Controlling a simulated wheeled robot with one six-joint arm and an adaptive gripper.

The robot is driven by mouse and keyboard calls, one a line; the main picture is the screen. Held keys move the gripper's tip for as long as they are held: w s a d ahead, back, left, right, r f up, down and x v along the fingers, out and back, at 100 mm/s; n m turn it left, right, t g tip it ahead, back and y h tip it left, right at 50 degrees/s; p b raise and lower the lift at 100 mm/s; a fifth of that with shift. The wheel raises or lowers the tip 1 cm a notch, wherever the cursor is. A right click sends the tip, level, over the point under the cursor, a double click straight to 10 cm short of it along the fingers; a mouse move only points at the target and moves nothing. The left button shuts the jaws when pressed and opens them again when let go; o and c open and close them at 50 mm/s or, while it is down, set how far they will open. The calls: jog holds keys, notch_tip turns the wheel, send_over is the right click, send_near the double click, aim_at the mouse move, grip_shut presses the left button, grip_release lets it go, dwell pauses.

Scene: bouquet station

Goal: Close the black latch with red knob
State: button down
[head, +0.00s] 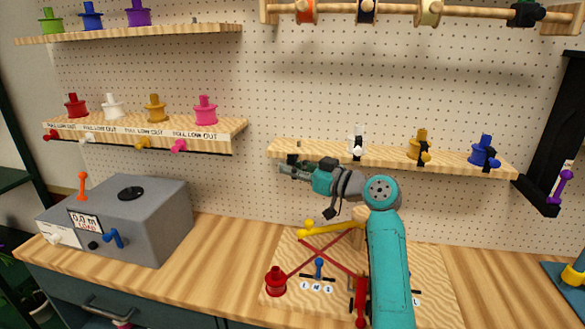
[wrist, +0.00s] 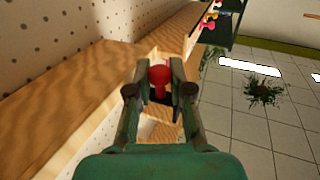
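The red knob (wrist: 159,75) shows in the wrist view between my gripper's fingertips, with a black part of the latch (wrist: 160,98) below it. My gripper (wrist: 160,68) has its two fingers apart, one on each side of the knob. I cannot tell whether they touch it. In the head view my gripper (head: 284,169) is at the left end of the right-hand shelf (head: 385,160), by a small dark latch piece (head: 293,156). The red knob cannot be made out there.
The same shelf bears a white spool (head: 357,139), a yellow spool (head: 419,138) and a blue spool (head: 485,149), with black latches. Below are a wooden board (head: 430,265) and a red spool (head: 275,282). A grey box (head: 140,225) stands left.

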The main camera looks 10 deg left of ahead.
aim_at(292, 157)
jog(key=shift+r+m, duration=0.15)
jog(key=shift+m, duration=0.15)
jog(key=m, duration=0.1)
jog(key=r+m+g+h, duration=0.1)
jog(key=m, duration=0.1)
jog(key=shift+s+r, duration=0.1)
jog(key=shift+s, duration=0.15)
jog(key=m, duration=0.1)
jog(key=r+m+g+h, duration=0.1)
jog(key=m, duration=0.1)
jog(key=shift+w+r+m+g, duration=0.1)
jog(key=shift+r+m+g, duration=0.15)
jog(key=shift+m+g, duration=0.05)
jog(key=m+g, duration=0.1)
jog(key=m, duration=0.1)
jog(key=r+m+g, duration=0.1)
jog(key=shift+w+r+m+h, duration=0.3)
jog(key=shift+w+m+h, duration=0.1)
jog(key=shift+w+r+m+g, duration=0.15)
jog(key=shift+w+m+g, duration=0.1)
jog(key=shift+m+g, duration=0.4)
jog(key=shift+w+r+m+g, duration=0.15)
jog(key=shift+w+m+g, duration=0.1)
jog(key=shift+m+g, duration=0.35)
jog(key=c, duration=1.3)
grip_release()
jog(key=shift+w, duration=0.1)
